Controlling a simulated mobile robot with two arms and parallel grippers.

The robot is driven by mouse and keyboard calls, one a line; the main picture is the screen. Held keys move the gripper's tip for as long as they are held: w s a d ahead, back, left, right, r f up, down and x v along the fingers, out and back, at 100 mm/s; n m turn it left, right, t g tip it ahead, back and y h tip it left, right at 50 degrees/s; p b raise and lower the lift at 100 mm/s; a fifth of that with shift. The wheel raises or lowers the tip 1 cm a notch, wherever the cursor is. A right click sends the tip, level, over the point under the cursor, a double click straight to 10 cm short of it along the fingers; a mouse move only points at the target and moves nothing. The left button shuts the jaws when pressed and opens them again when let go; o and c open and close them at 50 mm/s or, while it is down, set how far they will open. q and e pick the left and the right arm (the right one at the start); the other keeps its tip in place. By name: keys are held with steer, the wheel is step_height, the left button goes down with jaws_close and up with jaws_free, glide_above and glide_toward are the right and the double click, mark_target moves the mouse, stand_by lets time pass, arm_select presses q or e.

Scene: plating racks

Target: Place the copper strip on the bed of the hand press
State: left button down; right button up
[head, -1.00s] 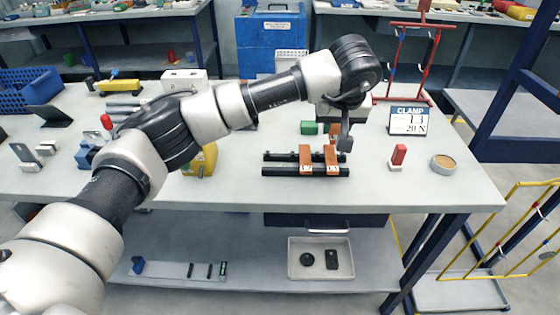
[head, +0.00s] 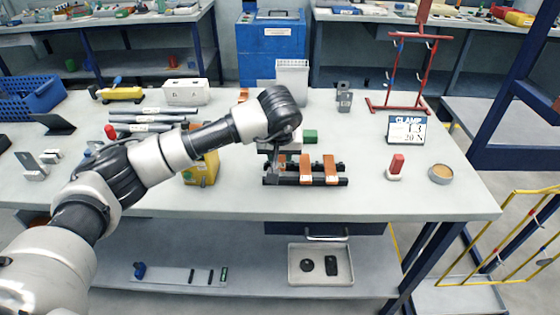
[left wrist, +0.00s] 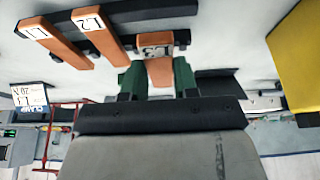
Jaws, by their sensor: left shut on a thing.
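My left gripper (head: 276,162) is at the left end of a black two-rail rack (head: 320,181). It is shut on an orange-copper strip (left wrist: 158,70), which lies between green finger parts in the left wrist view. The strip's labelled end is near the black rail; I cannot tell whether it touches. Two more copper strips, L2 (head: 306,168) and L1 (head: 331,168), lie across the rack to the right. A grey upright device (head: 344,96) stands behind on the table; I cannot tell whether it is the hand press. My right gripper is not in view.
To the right are a red-topped piece (head: 396,166), a round tin (head: 441,174), a CLAMP sign (head: 406,130) and a red stand (head: 397,108). The front table strip is clear.

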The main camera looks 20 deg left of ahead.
mark_target(280, 160)
arm_select(q)
step_height(280, 160, down, 3)
steer(key=shift+f, duration=0.2)
steer(key=shift+f, duration=0.3)
steer(key=c, duration=0.8)
jaws_free()
steer(key=shift+c, duration=0.2)
steer(key=shift+r, duration=0.1)
